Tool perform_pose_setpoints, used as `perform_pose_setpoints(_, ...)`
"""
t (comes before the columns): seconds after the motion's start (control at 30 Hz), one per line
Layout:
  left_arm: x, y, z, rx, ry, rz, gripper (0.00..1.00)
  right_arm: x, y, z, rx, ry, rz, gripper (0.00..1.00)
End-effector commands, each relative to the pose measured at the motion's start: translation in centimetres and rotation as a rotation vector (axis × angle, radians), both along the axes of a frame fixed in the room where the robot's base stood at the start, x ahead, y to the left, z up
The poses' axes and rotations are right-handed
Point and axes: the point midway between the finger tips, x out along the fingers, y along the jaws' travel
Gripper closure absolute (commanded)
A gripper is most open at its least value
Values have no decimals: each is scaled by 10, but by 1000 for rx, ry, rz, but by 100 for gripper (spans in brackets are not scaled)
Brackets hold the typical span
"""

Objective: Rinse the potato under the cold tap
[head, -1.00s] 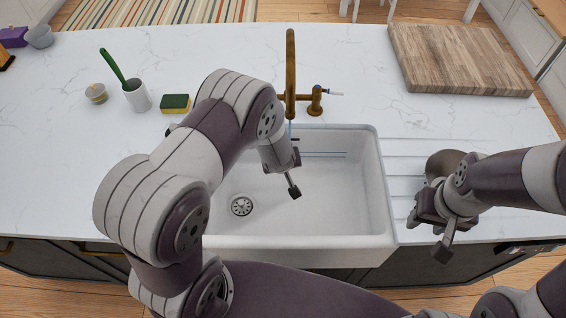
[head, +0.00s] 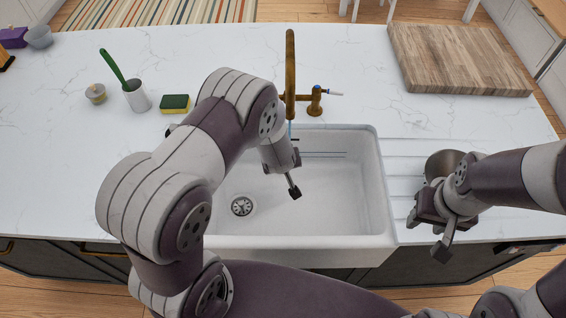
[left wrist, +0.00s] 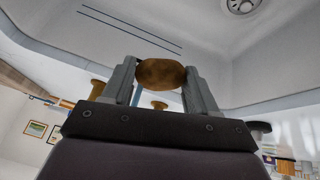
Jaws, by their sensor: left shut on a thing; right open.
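The brown potato (left wrist: 161,73) is held between the two fingers of my left gripper (left wrist: 161,78) in the left wrist view. In the head view my left arm hides the potato, and only one finger of this gripper (head: 295,192) shows, over the white sink. The brass tap (head: 290,70) stands behind the sink, and a thin bluish streak (head: 290,130) shows below its spout. A brass handle with a blue-marked top (head: 316,98) is right of it. My right gripper (head: 427,235) is open, in front of a metal bowl at the counter's right front.
The white sink (head: 360,190) has a drain (head: 242,206) at its left. The metal bowl (head: 443,163) is partly hidden by my right arm. A sponge (head: 175,104), a brush in a white cup (head: 138,97) and a wooden board (head: 455,65) are on the counter.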

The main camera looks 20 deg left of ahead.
Motion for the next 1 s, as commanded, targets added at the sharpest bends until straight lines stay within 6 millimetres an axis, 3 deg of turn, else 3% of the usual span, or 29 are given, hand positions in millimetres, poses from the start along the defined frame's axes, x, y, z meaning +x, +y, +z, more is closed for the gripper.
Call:
perform_pose_setpoints(0.6,3,-11,0,-1,1,-1,71,0,0,7,0,0,0,55)
perform_pose_setpoints(1.0,1,-1,-1,0,-1,0,71,0,0,1,0,0,0,55)
